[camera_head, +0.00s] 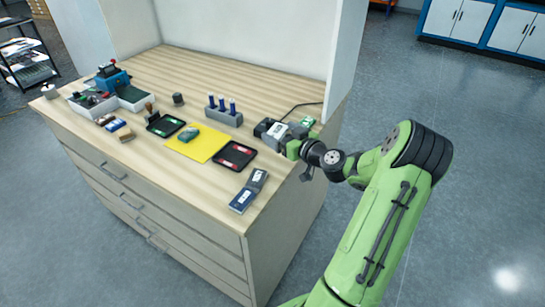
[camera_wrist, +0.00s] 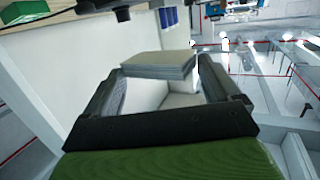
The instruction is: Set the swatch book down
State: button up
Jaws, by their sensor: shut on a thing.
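My gripper (camera_wrist: 160,88) is shut on the swatch book (camera_wrist: 158,66), a pale grey stack of thin leaves held between the two dark fingers. In the head view my gripper (camera_head: 270,130) is over the right part of the wooden worktop (camera_head: 205,75), to the right of the pen holder. The held book shows there as a small light patch (camera_head: 277,130), partly hidden by the gripper. In the wrist view the book appears held clear, with no surface touching it. A yellow mat (camera_head: 198,150) lies on the worktop to the left of my gripper.
A green object (camera_head: 188,134) sits on the yellow mat. Black trays (camera_head: 165,125) (camera_head: 235,156) flank it. Dark booklets (camera_head: 248,190) lie near the front edge. A holder with blue pens (camera_head: 223,117) and a green box (camera_head: 307,121) stand near my gripper.

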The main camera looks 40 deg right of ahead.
aim_at(281, 163)
notch_tip(281, 163, down, 10)
jog(key=b, duration=0.2)
jog(key=shift+b, duration=0.4)
jog(key=o, duration=0.7)
jog(key=shift+o, duration=0.3)
jog(key=shift+r+p, duration=0.15)
jog(key=shift+p, duration=0.3)
